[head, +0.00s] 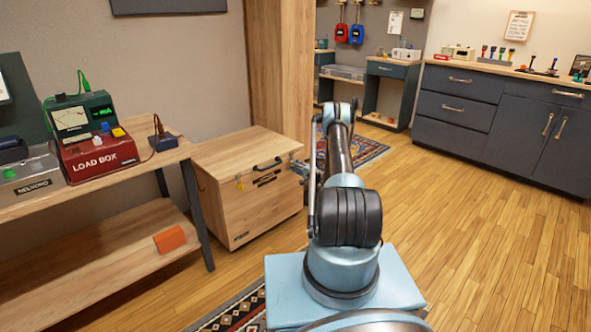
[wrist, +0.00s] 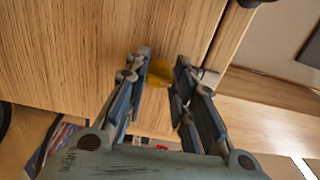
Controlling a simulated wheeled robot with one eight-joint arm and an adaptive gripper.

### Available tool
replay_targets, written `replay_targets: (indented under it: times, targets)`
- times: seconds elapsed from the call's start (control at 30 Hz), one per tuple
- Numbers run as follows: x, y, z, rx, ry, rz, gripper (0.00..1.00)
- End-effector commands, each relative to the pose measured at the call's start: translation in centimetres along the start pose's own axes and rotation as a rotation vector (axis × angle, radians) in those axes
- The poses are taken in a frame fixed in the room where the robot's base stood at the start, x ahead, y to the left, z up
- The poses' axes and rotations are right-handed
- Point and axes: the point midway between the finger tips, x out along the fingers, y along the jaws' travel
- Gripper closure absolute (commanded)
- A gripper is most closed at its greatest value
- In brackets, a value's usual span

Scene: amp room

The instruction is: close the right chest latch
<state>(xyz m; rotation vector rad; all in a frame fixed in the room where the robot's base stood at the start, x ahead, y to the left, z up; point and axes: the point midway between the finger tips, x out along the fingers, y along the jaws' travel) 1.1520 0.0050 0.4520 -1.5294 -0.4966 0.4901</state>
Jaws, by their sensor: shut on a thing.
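The wooden chest (head: 225,200) stands on the floor with its lid down. A dark handle (head: 268,165) and a yellow left latch (head: 240,184) show on its front.
A workbench with a red load box (head: 97,155) stands left of the chest, an orange block (head: 170,239) on its lower shelf. A wooden post (head: 280,70) rises behind the chest. Dark cabinets (head: 500,115) line the back right. The wooden floor at right is clear.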

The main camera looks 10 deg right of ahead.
Motion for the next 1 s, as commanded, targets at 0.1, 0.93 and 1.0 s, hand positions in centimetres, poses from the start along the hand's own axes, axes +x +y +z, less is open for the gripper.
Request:
replay_targets:
  times: [0.1, 0.93, 1.0]
  targets:
    - [0.1, 0.2, 0.2, -0.002, -0.004, 0.002, 1.00]
    - [0.0, -2.1, -0.1, 0.001, 0.000, 0.001, 0.55]
    - [0.0, -3.1, -0.1, 0.001, 0.000, 0.000, 0.55]
